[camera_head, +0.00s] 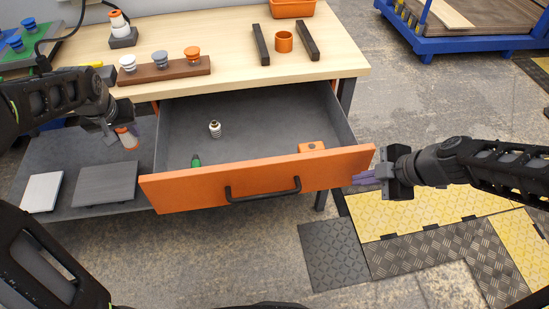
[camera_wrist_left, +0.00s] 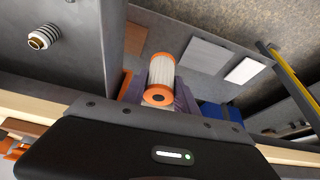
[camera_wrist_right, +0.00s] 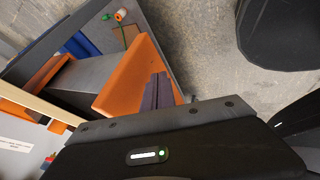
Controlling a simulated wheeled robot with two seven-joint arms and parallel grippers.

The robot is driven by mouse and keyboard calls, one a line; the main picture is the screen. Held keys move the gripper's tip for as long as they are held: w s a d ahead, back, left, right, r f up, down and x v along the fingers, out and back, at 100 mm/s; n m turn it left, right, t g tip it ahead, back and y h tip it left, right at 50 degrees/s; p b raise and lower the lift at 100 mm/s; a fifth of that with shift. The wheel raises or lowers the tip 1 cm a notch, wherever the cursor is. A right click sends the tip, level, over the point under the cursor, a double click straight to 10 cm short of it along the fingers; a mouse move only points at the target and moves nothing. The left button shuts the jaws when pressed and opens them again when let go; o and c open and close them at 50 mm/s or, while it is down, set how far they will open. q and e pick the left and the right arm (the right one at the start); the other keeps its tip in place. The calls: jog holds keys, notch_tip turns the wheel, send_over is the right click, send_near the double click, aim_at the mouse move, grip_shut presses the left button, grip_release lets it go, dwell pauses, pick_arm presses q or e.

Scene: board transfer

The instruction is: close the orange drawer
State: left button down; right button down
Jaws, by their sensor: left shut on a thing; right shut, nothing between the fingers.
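The orange drawer (camera_head: 256,179) is pulled out from under the wooden table, with a black bar handle (camera_head: 263,190) on its front. Inside lie a small metal-threaded part (camera_head: 215,128), a green-topped item (camera_head: 196,161) and an orange block (camera_head: 311,146). My right gripper (camera_head: 364,178) is shut and empty at the right end of the drawer front; its fingers (camera_wrist_right: 158,92) are close to the orange panel in the right wrist view, and I cannot tell if they touch. My left gripper (camera_head: 122,128) is shut on a white cylinder with orange ends (camera_wrist_left: 160,78), left of the drawer.
The tabletop (camera_head: 228,85) holds a brown rack (camera_head: 164,73) with several knobs, two dark bars and an orange ring (camera_head: 284,41). A lower shelf (camera_head: 75,195) carries two flat plates. A blue cart (camera_head: 460,42) stands at the back right.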

pick_arm(q)
jog(key=shift+r, duration=0.25)
pick_arm(e)
jog(key=shift+w+a, duration=0.2)
jog(key=shift+w, duration=0.5)
jog(key=shift+w, duration=0.1)
